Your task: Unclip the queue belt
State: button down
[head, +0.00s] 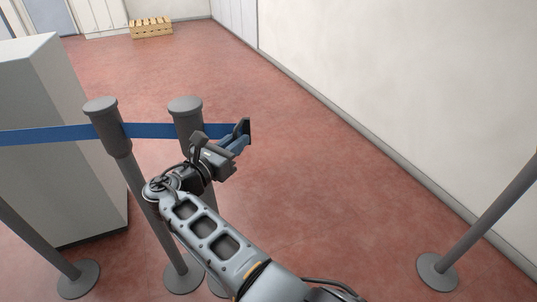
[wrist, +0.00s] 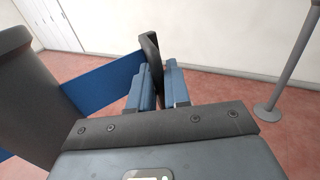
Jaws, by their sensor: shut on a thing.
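The blue queue belt (head: 152,131) runs from the left edge past a grey post (head: 112,134) to a second grey post (head: 186,108) and a short way beyond it. Its dark end clip (head: 246,129) is at the right end of the belt. My gripper (head: 238,143) is shut on this end clip, right of the second post. In the wrist view the clip (wrist: 151,50) stands upright between the blue fingers (wrist: 158,88), with the belt (wrist: 104,86) stretching left behind the post (wrist: 25,95). The lower part of the second post is partly hidden by my arm.
A grey-white counter block (head: 50,140) stands at the left. Another post (head: 470,225) stands at the right near the white wall (head: 400,90); it also shows in the wrist view (wrist: 292,62). A wooden crate (head: 150,28) lies at the back. The red floor between is clear.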

jog(key=shift+w+a+b, duration=0.2)
jog(key=shift+a+b, duration=1.1)
jog(key=shift+a, duration=1.25)
jog(key=c, duration=1.3)
grip_release()
jog(key=shift+o, duration=0.2)
jog(key=v, duration=0.7)
jog(key=shift+s+a, duration=0.3)
